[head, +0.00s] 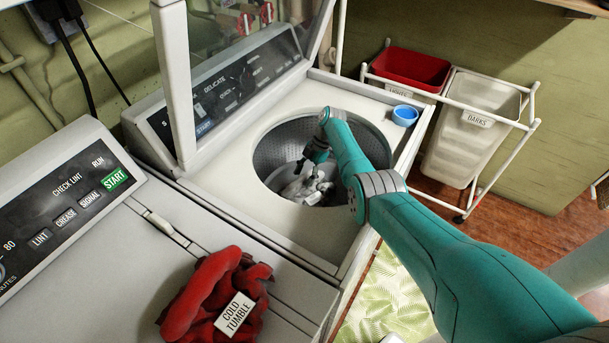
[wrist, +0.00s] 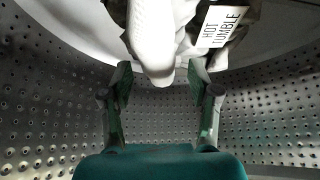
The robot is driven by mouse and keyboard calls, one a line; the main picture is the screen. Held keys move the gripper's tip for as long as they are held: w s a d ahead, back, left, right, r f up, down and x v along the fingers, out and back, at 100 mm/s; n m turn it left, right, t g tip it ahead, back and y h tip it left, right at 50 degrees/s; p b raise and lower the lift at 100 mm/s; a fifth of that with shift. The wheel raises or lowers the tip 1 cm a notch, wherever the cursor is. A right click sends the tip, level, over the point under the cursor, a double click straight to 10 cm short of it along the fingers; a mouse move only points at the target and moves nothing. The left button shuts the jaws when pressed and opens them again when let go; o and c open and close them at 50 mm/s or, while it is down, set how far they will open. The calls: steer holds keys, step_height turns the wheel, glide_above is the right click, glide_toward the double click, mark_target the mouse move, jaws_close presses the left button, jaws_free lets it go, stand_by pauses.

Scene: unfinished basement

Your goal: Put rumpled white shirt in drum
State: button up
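The washer drum (head: 272,150) is open, a perforated metal tub that also surrounds my gripper in the wrist view (wrist: 50,125). Rumpled white cloth, which looks like the shirt (head: 302,190), lies low in the drum. In the wrist view the white cloth (wrist: 152,40) hangs at top centre, beside darker cloth with a "HOT TUMBLE" tag (wrist: 221,27). My gripper (wrist: 160,83) is inside the drum with its fingers apart. The white cloth's lower end reaches between the fingertips, with gaps on both sides. In the head view my gripper (head: 314,158) is just above the cloth.
A red cloth (head: 205,295) tagged "COLD TUMBLE" lies on the dryer (head: 110,260) at front left. The washer's raised lid (head: 178,80) stands left of the opening. A blue cup (head: 405,115) sits on the washer's right corner. Red and white hampers (head: 470,150) stand beyond.

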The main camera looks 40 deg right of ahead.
steer(key=shift+r, duration=0.65)
steer(key=v, duration=0.7)
steer(key=shift+d+r, duration=0.15)
steer(key=shift+w, duration=0.1)
